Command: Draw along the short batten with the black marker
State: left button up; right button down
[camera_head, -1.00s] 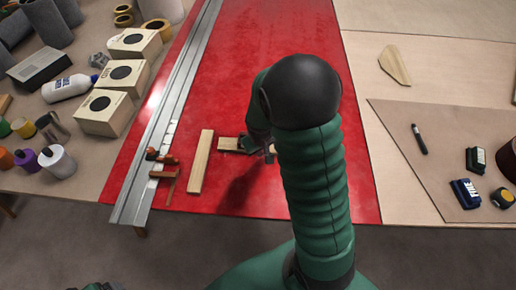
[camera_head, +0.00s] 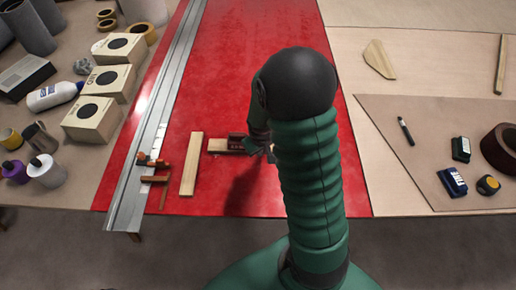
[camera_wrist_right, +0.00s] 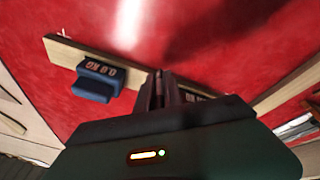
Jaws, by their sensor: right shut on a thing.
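The black marker (camera_head: 405,131) lies on the brown board at the right, away from both grippers. The short batten (camera_head: 217,146) lies crosswise on the red sheet; it also shows in the wrist view (camera_wrist_right: 62,50). My right gripper (camera_head: 264,152) is low over it, and its arm hides the batten's right part. In the wrist view, the right gripper (camera_wrist_right: 160,92) is shut on a dark labelled block (camera_wrist_right: 196,97), mostly hidden by the gripper. This block appears to sit at the batten. A blue block (camera_wrist_right: 97,80) marked "KG" also sits on or against the batten. My left gripper is out of view.
A longer wooden strip (camera_head: 191,163) lies just left of the batten. A metal rail (camera_head: 152,135) and an orange-brown clamp (camera_head: 155,177) are further left. Blue (camera_head: 452,182) and green (camera_head: 461,148) blocks and a tape roll (camera_head: 500,148) lie right. The upper red sheet is clear.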

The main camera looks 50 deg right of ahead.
jog(key=shift+s+d, duration=0.1)
jog(key=shift+s, duration=0.05)
jog(key=shift+s+d+p, duration=0.55)
jog(key=shift+s+d, duration=0.35)
jog(key=shift+s, duration=0.15)
jog(key=shift+s+d, duration=0.1)
jog(key=shift+s+d+p, duration=0.6)
jog(key=shift+s+d, duration=0.25)
jog(key=shift+s, duration=0.25)
jog(key=shift+s+d+p, duration=1.7)
jog(key=shift+s+d, duration=0.25)
jog(key=shift+s, duration=0.25)
jog(key=shift+s, duration=0.1)
